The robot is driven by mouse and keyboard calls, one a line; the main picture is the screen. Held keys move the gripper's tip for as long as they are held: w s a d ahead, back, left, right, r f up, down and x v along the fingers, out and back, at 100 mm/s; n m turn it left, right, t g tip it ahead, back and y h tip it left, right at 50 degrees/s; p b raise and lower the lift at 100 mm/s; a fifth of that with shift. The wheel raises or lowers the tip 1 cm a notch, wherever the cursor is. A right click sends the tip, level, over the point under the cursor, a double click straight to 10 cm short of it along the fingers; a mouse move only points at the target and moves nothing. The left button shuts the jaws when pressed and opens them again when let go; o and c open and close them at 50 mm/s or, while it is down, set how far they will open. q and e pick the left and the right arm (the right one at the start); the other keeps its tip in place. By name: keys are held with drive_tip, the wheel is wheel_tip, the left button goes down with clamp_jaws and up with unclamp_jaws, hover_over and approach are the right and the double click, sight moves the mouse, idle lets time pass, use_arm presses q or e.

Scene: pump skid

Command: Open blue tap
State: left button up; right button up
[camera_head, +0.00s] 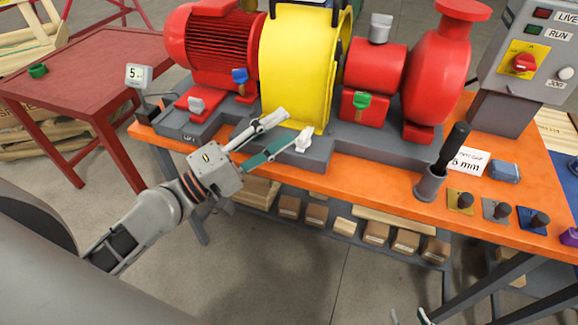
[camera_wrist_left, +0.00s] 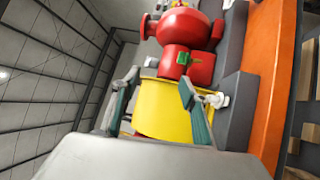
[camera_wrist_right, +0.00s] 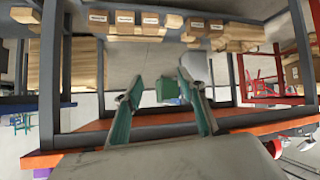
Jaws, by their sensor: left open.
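The blue tap (camera_head: 240,76) stands on the skid at the right end of the red motor (camera_head: 215,42), left of the yellow guard (camera_head: 293,75). My left gripper (camera_head: 281,127) is open and empty in front of the guard, to the right of and nearer than the blue tap. One fingertip is close to a white tap (camera_head: 303,140); I cannot tell if they touch. In the left wrist view the yellow guard (camera_wrist_left: 165,108) lies between the open fingers (camera_wrist_left: 160,82), and the blue tap is not visible. My right gripper (camera_wrist_right: 155,88) is open, low at the table's front.
A grey tap (camera_head: 196,104) and a green tap (camera_head: 362,100) also sit on the skid. The orange table (camera_head: 385,165) carries a black-handled tool in a grey holder (camera_head: 431,184) and several knobbed plates. A control box (camera_head: 530,55) stands at the right. Boxes fill the lower shelf.

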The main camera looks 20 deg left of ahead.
use_arm(q)
drive_tip(key=s+d+f+m+g, duration=0.2)
drive_tip(key=d+f+m+g, duration=0.1)
drive_tip(key=f+m, duration=0.3)
drive_tip(key=shift+s+d+f+m, duration=0.15)
drive_tip(key=shift+s+d+m, duration=0.05)
drive_tip(key=shift+s+m, duration=0.15)
